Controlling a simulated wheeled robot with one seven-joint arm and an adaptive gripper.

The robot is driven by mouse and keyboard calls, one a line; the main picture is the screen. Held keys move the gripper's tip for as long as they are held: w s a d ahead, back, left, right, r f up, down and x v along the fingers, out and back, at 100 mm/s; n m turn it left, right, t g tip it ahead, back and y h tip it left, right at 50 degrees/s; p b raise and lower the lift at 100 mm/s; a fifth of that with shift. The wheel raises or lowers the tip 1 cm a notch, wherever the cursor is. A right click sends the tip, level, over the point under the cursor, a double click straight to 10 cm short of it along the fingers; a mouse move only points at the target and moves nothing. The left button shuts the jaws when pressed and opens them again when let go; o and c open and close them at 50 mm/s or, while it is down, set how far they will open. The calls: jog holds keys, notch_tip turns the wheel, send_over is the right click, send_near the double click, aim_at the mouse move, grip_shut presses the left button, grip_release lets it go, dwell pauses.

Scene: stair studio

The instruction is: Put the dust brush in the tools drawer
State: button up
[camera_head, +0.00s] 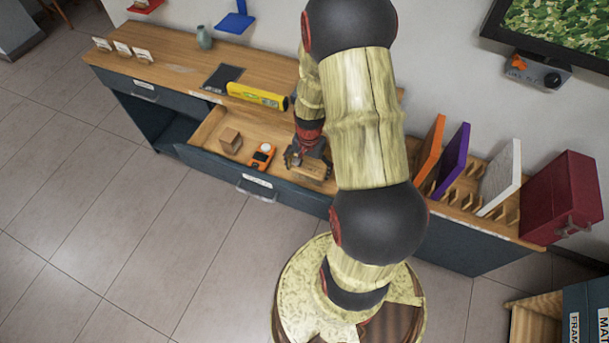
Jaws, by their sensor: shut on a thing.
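The open drawer (207,157) is pulled out of the long bench, with a dark front and a pale label too small to read. My gripper (306,161) is over the right part of this drawer, partly hidden by my own arm. It is shut on a wooden brush-like thing (315,171), which looks like the dust brush. The brush is at or just above the drawer floor; I cannot tell whether it touches. An orange device (262,156) and a small brown wooden block (230,140) lie in the drawer to the left.
Coloured panels (453,160) stand in a rack at right, beside a dark red case (563,197). The floor at left is clear.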

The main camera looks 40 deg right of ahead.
aim_at(308, 175)
notch_tip(308, 175, down, 4)
jog(key=shift+f+b, duration=0.2)
jog(key=shift+b, duration=0.5)
jog(key=shift+r, duration=0.15)
jog(key=o, duration=0.8)
notch_tip(308, 175, up, 12)
jog(key=p, duration=0.4)
jog(key=shift+p, duration=0.35)
jog(key=a+r+n+t, duration=0.1)
jog(key=a+r+n, duration=0.2)
jog(key=a+r, duration=0.35)
jog(key=a+r+n+t, duration=0.2)
jog(key=a+r+n, duration=0.15)
jog(key=r, duration=0.65)
jog(key=a+r+n+t, duration=0.1)
jog(key=a+r+n, duration=0.1)
jog(key=a+r, duration=0.5)
jog(key=s+a+r+n+t, duration=0.1)
jog(key=s+a+r+n, duration=0.4)
jog(key=s+r, duration=0.2)
jog(key=shift+s+a+r+t, duration=0.3)
jog(key=shift+a+r, duration=0.05)
jog(key=shift+r, duration=0.35)
